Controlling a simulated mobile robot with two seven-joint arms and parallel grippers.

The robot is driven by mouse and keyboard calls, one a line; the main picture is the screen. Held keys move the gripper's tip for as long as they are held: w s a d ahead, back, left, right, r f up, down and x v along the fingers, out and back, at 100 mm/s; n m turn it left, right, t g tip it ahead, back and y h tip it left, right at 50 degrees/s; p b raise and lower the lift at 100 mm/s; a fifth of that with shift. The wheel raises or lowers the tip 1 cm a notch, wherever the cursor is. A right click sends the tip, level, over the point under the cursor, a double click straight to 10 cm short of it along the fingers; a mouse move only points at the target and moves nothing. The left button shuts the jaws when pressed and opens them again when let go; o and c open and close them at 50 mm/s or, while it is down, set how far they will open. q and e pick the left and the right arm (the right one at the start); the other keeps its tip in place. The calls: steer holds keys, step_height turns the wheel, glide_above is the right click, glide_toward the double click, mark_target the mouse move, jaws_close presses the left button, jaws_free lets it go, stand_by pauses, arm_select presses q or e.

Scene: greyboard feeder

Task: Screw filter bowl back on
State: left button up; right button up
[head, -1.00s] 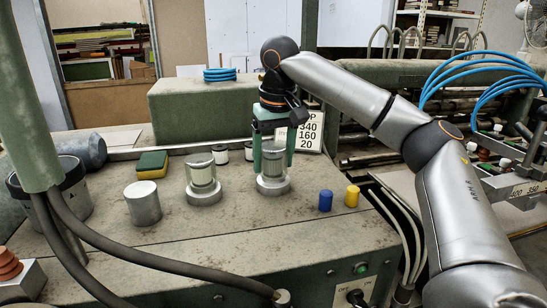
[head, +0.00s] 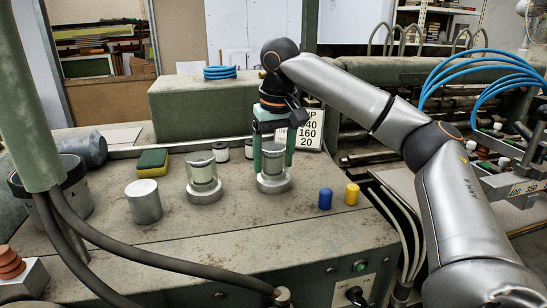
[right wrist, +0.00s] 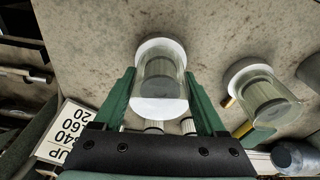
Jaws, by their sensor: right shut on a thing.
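A clear filter bowl (head: 271,161) stands upright on a round metal base (head: 273,184) on the bench, with a pale filter element showing through it. My right gripper (head: 272,158) comes down from above with its green fingers on both sides of this bowl, shut on it. In the right wrist view the bowl (right wrist: 160,85) sits between the two fingers. The bowl appears seated in its base; I cannot tell how tight the thread is. A second clear bowl (head: 202,172) stands on its own base to the left. My left gripper is not in view.
Blue (head: 325,199) and yellow (head: 352,194) caps stand to the right. Small white filter elements (head: 249,150) and a number sign (head: 310,135) are behind. Dark hoses cross the front left.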

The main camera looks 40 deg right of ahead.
mark_target(277, 150)
steer(key=shift+f, duration=0.1)
steer(key=o, duration=1.3)
steer(key=r, duration=0.4)
steer(key=s+r, duration=0.1)
steer(key=r, duration=0.7)
steer(key=shift+s+a+r+p, duration=0.15)
steer(key=shift+s+a+p, duration=0.2)
steer(key=shift+s, duration=0.05)
